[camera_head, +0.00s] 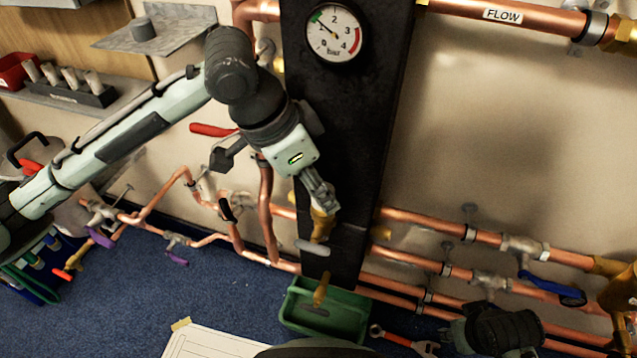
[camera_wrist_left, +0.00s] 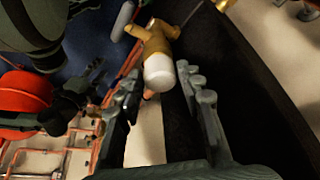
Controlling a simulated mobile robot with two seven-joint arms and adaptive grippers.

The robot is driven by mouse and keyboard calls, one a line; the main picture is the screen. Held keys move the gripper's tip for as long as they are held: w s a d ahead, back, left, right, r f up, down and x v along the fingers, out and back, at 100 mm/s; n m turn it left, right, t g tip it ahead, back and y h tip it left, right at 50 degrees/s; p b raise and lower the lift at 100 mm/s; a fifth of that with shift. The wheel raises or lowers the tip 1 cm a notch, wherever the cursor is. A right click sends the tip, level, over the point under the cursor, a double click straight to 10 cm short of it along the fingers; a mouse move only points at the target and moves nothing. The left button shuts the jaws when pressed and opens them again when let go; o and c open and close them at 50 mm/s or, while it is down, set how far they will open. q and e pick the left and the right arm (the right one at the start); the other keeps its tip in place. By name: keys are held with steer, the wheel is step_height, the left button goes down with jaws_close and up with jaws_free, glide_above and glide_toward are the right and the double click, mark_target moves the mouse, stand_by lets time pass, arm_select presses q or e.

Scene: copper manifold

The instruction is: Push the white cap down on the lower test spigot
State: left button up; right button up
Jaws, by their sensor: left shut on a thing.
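The white cap (camera_wrist_left: 159,73) sits at the end of a brass spigot (camera_wrist_left: 152,42) in the left wrist view. In the head view the brass spigot (camera_head: 322,224) stands at the lower part of the black panel, and my fingers hide the cap. My left gripper (camera_head: 322,204) reaches down to the spigot from the upper left and is shut on the cap. Its two fingers (camera_wrist_left: 160,85) lie on either side of the cap in the wrist view. How far down the cap sits is too small to tell.
A pale lever (camera_head: 312,247) lies just below the spigot. A brass piece (camera_head: 320,290) hangs over a green bin (camera_head: 345,318). Copper pipes (camera_head: 440,224) run on both sides. The pressure gauge (camera_head: 334,33) is above. A wrench (camera_head: 404,342) lies on the blue floor.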

arm_select(q)
steer(key=shift+f, duration=0.55)
steer(key=o, duration=0.9)
steer(key=shift+r, duration=0.1)
steer(key=v, duration=1.1)
steer(key=shift+a+r, duration=0.2)
steer(key=shift+r, duration=0.15)
steer(key=shift+s, duration=0.15)
